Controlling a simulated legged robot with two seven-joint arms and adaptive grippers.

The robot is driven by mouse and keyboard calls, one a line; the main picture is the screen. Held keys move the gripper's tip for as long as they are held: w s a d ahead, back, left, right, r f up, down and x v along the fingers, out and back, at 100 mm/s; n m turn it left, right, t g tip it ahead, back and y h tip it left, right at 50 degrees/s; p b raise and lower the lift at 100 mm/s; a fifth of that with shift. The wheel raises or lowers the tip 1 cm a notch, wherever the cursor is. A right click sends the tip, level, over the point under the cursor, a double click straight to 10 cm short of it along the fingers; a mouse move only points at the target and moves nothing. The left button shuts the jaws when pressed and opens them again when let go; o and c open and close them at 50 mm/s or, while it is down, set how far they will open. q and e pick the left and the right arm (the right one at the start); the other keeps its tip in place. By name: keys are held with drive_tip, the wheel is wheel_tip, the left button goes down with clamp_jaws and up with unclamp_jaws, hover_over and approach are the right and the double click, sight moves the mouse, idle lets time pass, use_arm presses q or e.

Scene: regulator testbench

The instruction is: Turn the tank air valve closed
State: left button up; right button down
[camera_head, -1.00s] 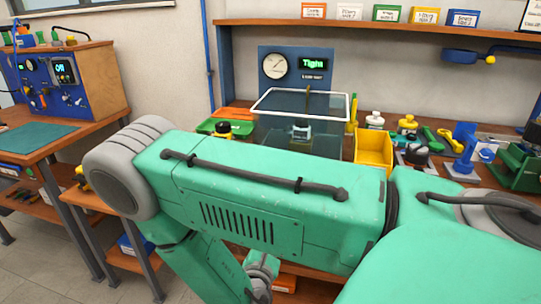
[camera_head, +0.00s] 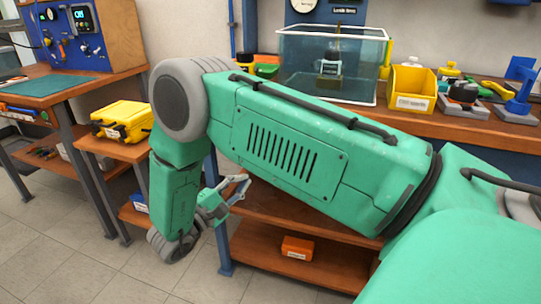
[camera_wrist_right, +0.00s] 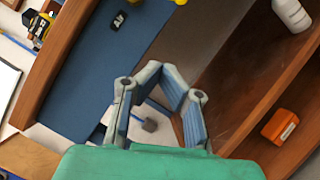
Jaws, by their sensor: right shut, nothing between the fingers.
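The clear glass tank (camera_head: 300,68) stands on the wooden bench at the upper middle of the head view, with a fixture (camera_head: 329,66) inside it. A yellow part (camera_head: 387,58) shows at the tank's right edge; I cannot tell whether it is the air valve. My right gripper (camera_head: 242,184) is below bench height, in front of the lower shelves and well apart from the tank. In the right wrist view, the gripper (camera_wrist_right: 166,75) is shut with nothing in it. My left gripper is out of view.
My right arm crosses the head view and hides part of the bench. A yellow bin (camera_head: 411,92) sits right of the tank. A yellow case (camera_head: 122,121) rests on a side stand. An orange box (camera_head: 297,248) lies on the lower shelf. Open floor shows at lower left.

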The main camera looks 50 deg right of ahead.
drive_tip(key=s+d+r+b, duration=0.2)
drive_tip(key=d, duration=0.3)
drive_tip(key=s+d+r+b, duration=0.1)
drive_tip(key=d, duration=0.4)
drive_tip(key=shift+s+r+b, duration=0.35)
drive_tip(key=shift+s, duration=0.05)
drive_tip(key=shift+d+f, duration=0.1)
drive_tip(key=shift+d, duration=0.05)
